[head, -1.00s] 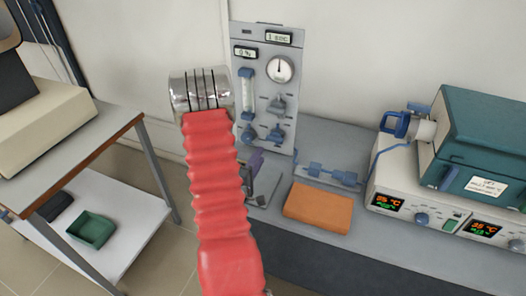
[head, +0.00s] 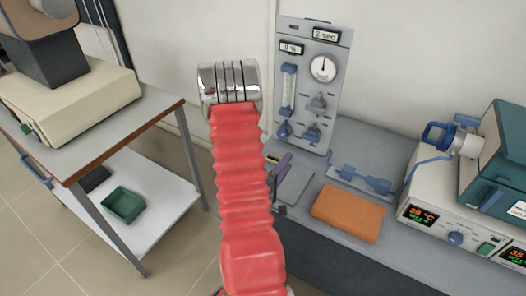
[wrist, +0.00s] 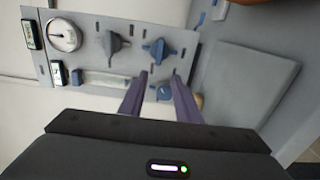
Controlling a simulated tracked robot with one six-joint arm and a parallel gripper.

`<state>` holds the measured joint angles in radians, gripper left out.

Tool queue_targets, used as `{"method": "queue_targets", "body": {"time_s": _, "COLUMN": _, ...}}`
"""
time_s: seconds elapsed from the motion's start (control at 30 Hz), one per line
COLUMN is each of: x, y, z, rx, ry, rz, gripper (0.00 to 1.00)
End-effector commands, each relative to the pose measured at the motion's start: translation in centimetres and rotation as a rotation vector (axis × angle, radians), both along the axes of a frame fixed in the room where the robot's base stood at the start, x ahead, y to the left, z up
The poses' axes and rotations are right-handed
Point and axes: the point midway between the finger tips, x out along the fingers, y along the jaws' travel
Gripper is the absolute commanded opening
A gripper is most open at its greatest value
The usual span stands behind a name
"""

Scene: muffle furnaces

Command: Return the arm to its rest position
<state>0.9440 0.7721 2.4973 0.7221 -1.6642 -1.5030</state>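My arm's red ribbed sleeve (head: 243,180) with a shiny metal joint (head: 229,83) rises in the middle of the head view. My gripper (wrist: 160,75) shows in the wrist view as two purple fingers, apart, with nothing held between them. In the head view only a bit of purple finger shows just right of the sleeve; the rest is hidden. Behind the fingers in the wrist view is the grey gas panel (wrist: 105,70) with its dial and blue knobs. The panel (head: 313,85) stands upright on the bench in the head view.
An orange block (head: 347,212) lies on the grey bench (head: 350,140). A controller with lit displays (head: 455,215) and a teal furnace (head: 505,155) stand at right. At left is a cart (head: 150,100) with a beige device (head: 75,105) and a green tray (head: 125,204) below. Floor shows between cart and bench.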

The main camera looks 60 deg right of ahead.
Motion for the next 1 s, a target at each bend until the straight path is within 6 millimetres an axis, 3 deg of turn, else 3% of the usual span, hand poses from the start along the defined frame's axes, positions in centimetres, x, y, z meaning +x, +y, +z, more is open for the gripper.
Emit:
{"method": "queue_targets", "body": {"time_s": 0.37, "x": 0.0, "y": 0.0, "z": 0.0, "rx": 0.0, "ry": -0.001, "rz": 0.001, "gripper": 0.3}}
{"method": "queue_targets", "body": {"time_s": 0.53, "x": 1.4, "y": -0.1, "z": 0.3, "rx": 0.02, "ry": -0.047, "rz": 0.027, "gripper": 0.3}}
{"method": "queue_targets", "body": {"time_s": 0.77, "x": 7.6, "y": 0.5, "z": 1.5, "rx": 0.128, "ry": -0.245, "rz": 0.146, "gripper": 0.3}}
{"method": "queue_targets", "body": {"time_s": 1.0, "x": 15.4, "y": 3.4, "z": 3.3, "rx": 0.3, "ry": -0.46, "rz": 0.294, "gripper": 0.3}}
